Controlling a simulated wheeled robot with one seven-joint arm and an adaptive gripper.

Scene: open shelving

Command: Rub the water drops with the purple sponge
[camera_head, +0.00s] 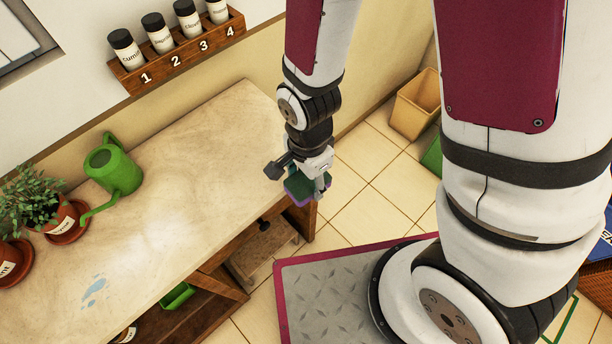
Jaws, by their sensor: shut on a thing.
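My gripper (308,182) is at the far right end of the counter, just past its edge and over the floor side. It is shut on the sponge (299,189), which shows a dark green face and a purple edge. Part of the sponge is hidden by the fingers. The water drops (94,290) are a small pale blue patch on the counter (190,190), at its lower left. The gripper and sponge are well apart from the drops.
A green watering can (114,168) and potted plants (35,205) stand at the counter's left. A wall rack (180,62) holds several labelled jars above the counter. The middle of the counter is clear. A tan bin (416,105) stands on the floor at right.

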